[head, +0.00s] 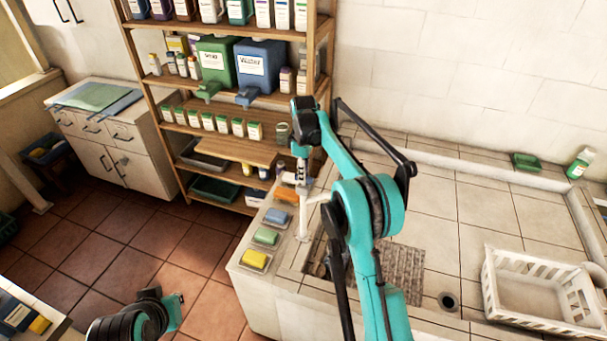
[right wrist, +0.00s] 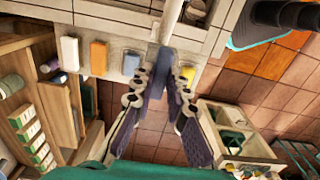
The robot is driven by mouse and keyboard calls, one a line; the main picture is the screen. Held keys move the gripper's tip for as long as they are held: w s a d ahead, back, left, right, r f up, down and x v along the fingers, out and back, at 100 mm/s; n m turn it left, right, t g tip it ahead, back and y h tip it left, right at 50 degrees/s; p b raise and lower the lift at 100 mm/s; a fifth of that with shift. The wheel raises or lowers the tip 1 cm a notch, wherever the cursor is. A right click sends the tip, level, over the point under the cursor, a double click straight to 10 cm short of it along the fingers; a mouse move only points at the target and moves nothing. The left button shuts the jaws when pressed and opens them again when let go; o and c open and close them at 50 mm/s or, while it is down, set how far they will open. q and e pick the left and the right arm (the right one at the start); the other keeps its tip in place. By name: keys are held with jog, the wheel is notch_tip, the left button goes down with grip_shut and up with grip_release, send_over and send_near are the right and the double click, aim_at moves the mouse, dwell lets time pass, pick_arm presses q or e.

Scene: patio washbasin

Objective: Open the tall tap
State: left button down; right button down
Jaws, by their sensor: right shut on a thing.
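The tall tap (head: 301,222) is a white upright pipe at the left edge of the washbasin counter, beside the sink. Its top is partly hidden behind my right gripper (head: 301,178).
Soap bars on small dishes line the counter's left edge, including a yellow one (head: 255,259) and a blue one (head: 278,216). A wooden shelf (head: 140,75) with bottles stands behind. A white basket (head: 500,290) is at the right.

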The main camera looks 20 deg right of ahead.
jog(key=c, duration=1.5)
grip_release()
notch_tip(320, 180, up, 12)
